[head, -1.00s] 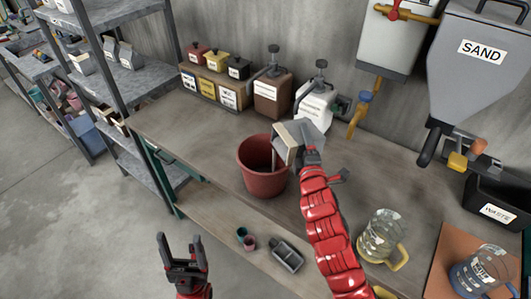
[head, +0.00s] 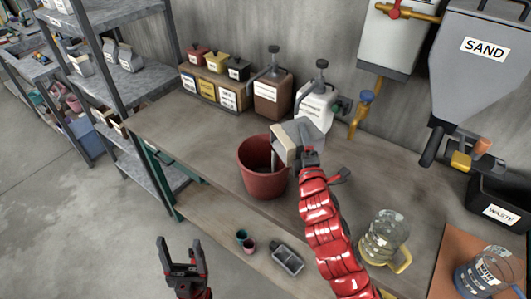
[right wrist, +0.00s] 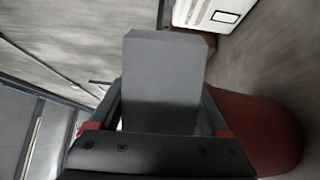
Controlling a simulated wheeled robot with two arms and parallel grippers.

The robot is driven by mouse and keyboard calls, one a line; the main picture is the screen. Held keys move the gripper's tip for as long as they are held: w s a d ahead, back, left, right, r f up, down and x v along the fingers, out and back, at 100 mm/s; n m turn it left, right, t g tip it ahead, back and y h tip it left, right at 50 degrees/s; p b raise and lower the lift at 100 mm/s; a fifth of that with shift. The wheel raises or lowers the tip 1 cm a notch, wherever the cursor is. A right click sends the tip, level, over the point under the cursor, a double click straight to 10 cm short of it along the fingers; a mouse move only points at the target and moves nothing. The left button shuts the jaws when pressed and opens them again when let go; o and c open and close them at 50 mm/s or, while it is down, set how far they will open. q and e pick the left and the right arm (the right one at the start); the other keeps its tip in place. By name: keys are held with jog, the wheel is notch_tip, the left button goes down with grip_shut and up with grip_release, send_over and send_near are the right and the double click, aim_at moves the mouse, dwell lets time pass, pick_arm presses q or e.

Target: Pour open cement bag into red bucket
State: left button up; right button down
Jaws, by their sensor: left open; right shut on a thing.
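The red bucket (head: 262,178) stands on the workbench and also shows in the right wrist view (right wrist: 262,130). My right gripper (head: 308,158) is shut on the grey cement bag (head: 300,131), beside the bucket's right rim. In the right wrist view the bag (right wrist: 163,80) is a flat grey panel between the fingers. The bucket's contents are too dark to tell. My left gripper (head: 182,256) is open and empty, low in front of the bench.
A white container (head: 315,104) and a brown container (head: 271,92) with pump tops stand behind the bucket. A glass jug (head: 384,236) is right of my right arm. The sand hopper (head: 478,75) and waste bin (head: 495,203) are far right. Bench left of the bucket is clear.

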aim_at(295, 139)
jog(key=shift+s+a+r, duration=0.1)
jog(key=shift+r, duration=0.1)
jog(key=shift+s+a+r+n+t+b, duration=0.1)
jog(key=shift+a+r+n+t+b, duration=0.25)
jog(key=shift+n+b, duration=0.4)
jog(key=shift+s+a+r+n+t+b, duration=0.15)
jog(key=shift+r+n+b, duration=0.35)
jog(key=shift+n, duration=0.35)
dwell(0.7)
jog(key=shift+s+a+r+n+t+y+b, duration=0.2)
jog(key=shift+a+r+n+y+b, duration=0.15)
jog(key=shift+n+b, duration=0.45)
jog(key=shift+s+a+r+n+t+y+b, duration=0.1)
jog(key=shift+a+r+n+t+y+b, duration=0.25)
jog(key=shift+n, duration=0.75)
dwell(0.9)
